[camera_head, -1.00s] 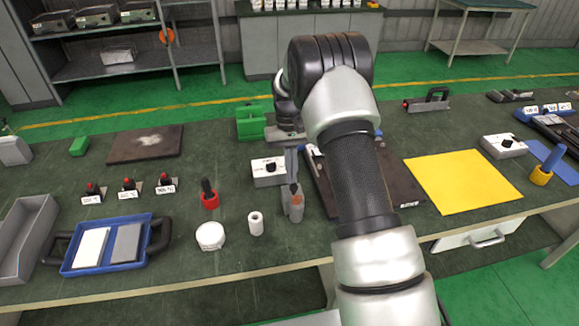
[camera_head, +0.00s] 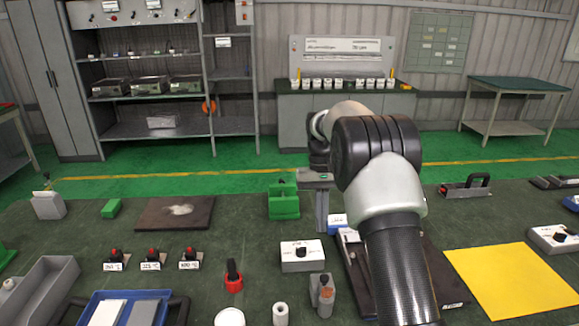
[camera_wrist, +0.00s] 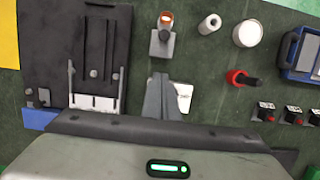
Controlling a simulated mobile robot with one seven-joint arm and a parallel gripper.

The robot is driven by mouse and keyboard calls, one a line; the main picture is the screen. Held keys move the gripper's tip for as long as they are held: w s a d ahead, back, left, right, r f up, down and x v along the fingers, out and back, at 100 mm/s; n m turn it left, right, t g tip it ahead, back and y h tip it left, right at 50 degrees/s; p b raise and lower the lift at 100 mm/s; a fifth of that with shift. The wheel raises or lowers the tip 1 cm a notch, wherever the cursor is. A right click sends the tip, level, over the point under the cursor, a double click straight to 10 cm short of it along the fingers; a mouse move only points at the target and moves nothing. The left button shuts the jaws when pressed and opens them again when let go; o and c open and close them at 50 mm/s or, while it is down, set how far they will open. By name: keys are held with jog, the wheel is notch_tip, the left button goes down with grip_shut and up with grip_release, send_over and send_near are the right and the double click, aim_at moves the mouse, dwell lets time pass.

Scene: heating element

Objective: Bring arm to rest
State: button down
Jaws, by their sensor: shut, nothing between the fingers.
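My arm reaches over the workbench (camera_head: 120,230) in the head view. My gripper (camera_head: 322,228) points down above the bench, behind the white box with a black knob (camera_head: 302,256). In the wrist view my gripper's fingers (camera_wrist: 160,80) are together with nothing between them. They cover part of the white box (camera_wrist: 184,97). A grey holder with an orange-tipped item (camera_wrist: 161,42) lies just beyond the fingertips, apart from them in the picture. The dark plate assembly (camera_wrist: 75,45) is left of the fingers in the wrist view; my arm hides part of it in the head view.
A green block (camera_head: 284,201) stands close to the left of my gripper. A red-based tool holder (camera_head: 233,277), white cylinder (camera_head: 280,314), blue tray (camera_head: 95,306) and yellow sheet (camera_head: 512,280) lie around. Shelves (camera_head: 165,85) and a back cabinet (camera_head: 300,117) stand beyond a green aisle.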

jog(key=s+r+t+p, duration=0.1)
jog(key=s+r+t, duration=0.1)
jog(key=s+r, duration=0.6)
jog(key=s+r+t, duration=0.2)
jog(key=s+r, duration=0.4)
jog(key=r, duration=0.4)
jog(key=s+t+p, duration=0.1)
jog(key=s+t, duration=0.3)
jog(key=s, duration=1.4)
jog(key=shift+s+r, duration=0.15)
jog(key=shift+r, duration=0.05)
jog(key=shift+s+a, duration=0.1)
jog(key=shift+s+f+b, duration=0.25)
jog(key=shift+f+b, duration=0.1)
jog(key=shift+f, duration=0.1)
